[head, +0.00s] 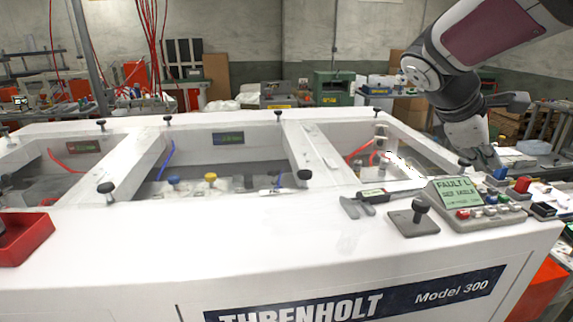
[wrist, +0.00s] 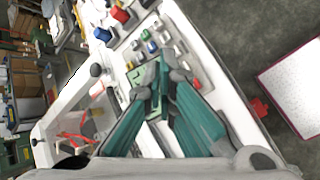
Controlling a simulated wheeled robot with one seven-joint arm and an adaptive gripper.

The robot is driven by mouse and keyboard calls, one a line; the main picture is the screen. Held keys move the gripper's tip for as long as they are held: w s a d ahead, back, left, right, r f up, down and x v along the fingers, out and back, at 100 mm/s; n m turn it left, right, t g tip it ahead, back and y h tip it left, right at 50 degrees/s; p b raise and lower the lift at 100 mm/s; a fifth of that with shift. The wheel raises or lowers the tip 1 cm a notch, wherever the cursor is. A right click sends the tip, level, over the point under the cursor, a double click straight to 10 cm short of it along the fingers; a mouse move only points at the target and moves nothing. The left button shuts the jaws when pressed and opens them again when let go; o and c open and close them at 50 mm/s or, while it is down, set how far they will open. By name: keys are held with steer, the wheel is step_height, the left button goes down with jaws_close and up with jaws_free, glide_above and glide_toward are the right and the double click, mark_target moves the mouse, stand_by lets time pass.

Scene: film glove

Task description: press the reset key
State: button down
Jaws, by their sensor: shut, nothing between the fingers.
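A grey control panel (head: 487,219) with a lit green display (head: 455,190) stands on the right end of the white machine top. The display reads "FAULT" with smaller text below. A row of small keys runs under it, with a red key (head: 463,214) at the left end. Key labels are too small to read, so I cannot tell which is reset. My gripper (head: 487,160) is shut and empty, behind and above the panel. In the wrist view the closed teal fingers (wrist: 164,72) overlap the panel (wrist: 148,48) and hide part of it; contact is not visible.
A joystick box (head: 414,222) stands left of the panel. Black knobs line the machine's frame. A red tray (head: 22,238) lies far left.

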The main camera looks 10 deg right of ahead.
steer(key=shift+w+d+r, duration=0.1)
steer(key=shift+d+r, duration=0.1)
steer(key=shift+d, duration=0.3)
steer(key=b, duration=0.6)
glide_above(466, 215)
step_height(466, 215, down, 7)
steer(key=shift+w+r, duration=0.1)
steer(key=shift+f, duration=1.05)
steer(key=shift+f+b, duration=0.3)
steer(key=shift+f, duration=0.1)
